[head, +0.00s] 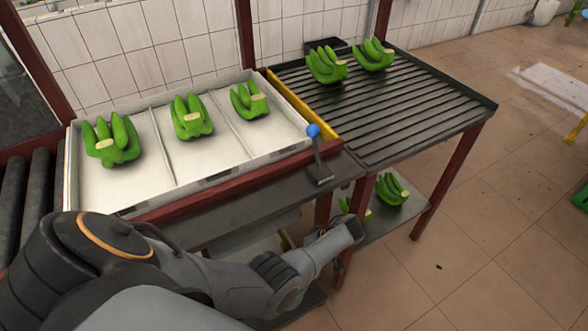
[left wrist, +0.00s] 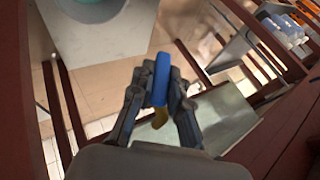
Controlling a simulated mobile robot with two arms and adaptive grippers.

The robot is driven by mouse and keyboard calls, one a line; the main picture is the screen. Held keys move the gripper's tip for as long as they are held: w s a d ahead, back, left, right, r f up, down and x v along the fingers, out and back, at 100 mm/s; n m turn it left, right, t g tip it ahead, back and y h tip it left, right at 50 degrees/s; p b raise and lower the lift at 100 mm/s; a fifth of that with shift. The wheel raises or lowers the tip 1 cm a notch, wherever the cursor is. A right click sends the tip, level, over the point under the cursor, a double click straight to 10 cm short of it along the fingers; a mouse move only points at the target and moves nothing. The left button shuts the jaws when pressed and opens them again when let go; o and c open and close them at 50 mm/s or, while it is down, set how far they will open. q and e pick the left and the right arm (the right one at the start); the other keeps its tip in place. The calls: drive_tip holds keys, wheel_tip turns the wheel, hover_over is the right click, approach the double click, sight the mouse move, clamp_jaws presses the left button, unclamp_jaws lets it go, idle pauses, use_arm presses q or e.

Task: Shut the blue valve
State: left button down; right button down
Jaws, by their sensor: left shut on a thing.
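The blue valve handle (left wrist: 161,72) stands between the fingers of my left gripper (left wrist: 163,82) in the left wrist view. The fingers are shut on the handle, one on each side. A brass-coloured part (left wrist: 160,118) shows at the handle's lower end, between the fingers. In the head view my left arm reaches in from the lower left, below the front edge of the tray table. The blue handle and the fingertips cannot be made out there. My right gripper is not in view.
A white tray (head: 150,208) holds three green banana bunches. A lever with a blue ball knob (head: 313,130) stands at the table's right front corner. A slatted table (head: 400,110) carries two bunches; more lie on a shelf (head: 410,208) below. The tiled floor at right is mostly clear.

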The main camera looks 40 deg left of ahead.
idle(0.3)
use_arm(q)
drive_tip(key=c, duration=1.3)
unclamp_jaws()
drive_tip(key=v, duration=1.2)
